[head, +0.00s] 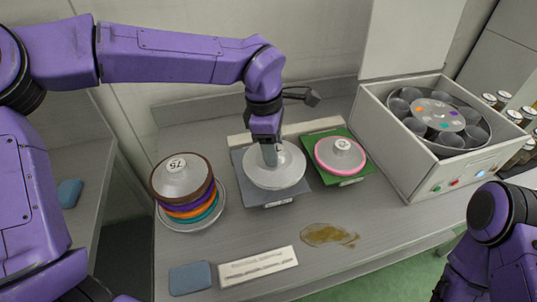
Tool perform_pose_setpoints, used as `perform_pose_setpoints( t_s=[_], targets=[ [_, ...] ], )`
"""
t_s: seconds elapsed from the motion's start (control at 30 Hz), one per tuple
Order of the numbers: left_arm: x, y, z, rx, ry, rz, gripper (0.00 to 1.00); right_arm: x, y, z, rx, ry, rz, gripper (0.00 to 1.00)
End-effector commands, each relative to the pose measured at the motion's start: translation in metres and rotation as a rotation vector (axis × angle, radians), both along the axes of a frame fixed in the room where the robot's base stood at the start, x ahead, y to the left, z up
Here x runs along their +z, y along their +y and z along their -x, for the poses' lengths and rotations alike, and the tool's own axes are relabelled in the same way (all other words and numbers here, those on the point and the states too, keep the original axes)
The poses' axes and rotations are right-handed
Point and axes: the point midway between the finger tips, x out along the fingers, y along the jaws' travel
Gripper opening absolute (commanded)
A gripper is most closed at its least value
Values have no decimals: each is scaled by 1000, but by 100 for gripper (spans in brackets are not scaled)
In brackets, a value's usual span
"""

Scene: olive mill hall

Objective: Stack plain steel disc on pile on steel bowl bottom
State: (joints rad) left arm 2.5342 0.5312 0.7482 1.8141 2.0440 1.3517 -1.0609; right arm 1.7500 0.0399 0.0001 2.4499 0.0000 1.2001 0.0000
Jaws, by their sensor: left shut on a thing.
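The plain steel disc (290,172), with a pale rim and no coloured edge, is at the grey mat (243,178) in the middle of the bench. My left gripper (269,158) points down and is shut on its raised middle. I cannot tell whether the disc touches the mat. To the left is a pile of discs with teal, orange, purple and brown edges (181,182); its top disc has a brown edge and a "75" label. The pile stands on a steel bowl bottom (222,199), whose rim shows around it. My right gripper is not in view.
A pink-edged disc (341,153) sits on a green mat (325,132). A grey machine with cups (440,115) stands at the right, jars (505,98) beyond it. A blue pad (190,278), a label plate (257,266) and an oily stain (328,235) lie in front.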

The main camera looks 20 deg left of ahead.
Motion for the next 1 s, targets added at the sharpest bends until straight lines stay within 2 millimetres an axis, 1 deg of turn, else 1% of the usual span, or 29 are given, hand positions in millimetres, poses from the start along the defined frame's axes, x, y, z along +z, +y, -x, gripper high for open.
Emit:
perform_pose_setpoints(
  t_s=[0.03,0.1,0.2,0.3,0.4,0.47,0.57,0.8,0.9,1.0],
  targets=[
    [10,-6,8,-1,-6,2,38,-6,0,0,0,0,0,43],
    [15,-17,25,-5,-3,2,38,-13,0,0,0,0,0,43],
    [27,-31,46,-3,-2,1,38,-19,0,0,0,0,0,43],
    [36,-42,61,-2,-1,0,38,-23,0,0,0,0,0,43],
    [43,-49,72,0,-1,1,38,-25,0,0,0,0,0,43],
    [46,-52,76,0,0,0,38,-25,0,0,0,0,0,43],
    [54,-55,80,0,0,0,38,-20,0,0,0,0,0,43],
    [80,-55,81,0,1,1,38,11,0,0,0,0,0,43],
    [82,-55,81,0,2,1,38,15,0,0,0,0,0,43],
    [79,-55,81,1,1,0,38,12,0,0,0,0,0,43]
  ],
)
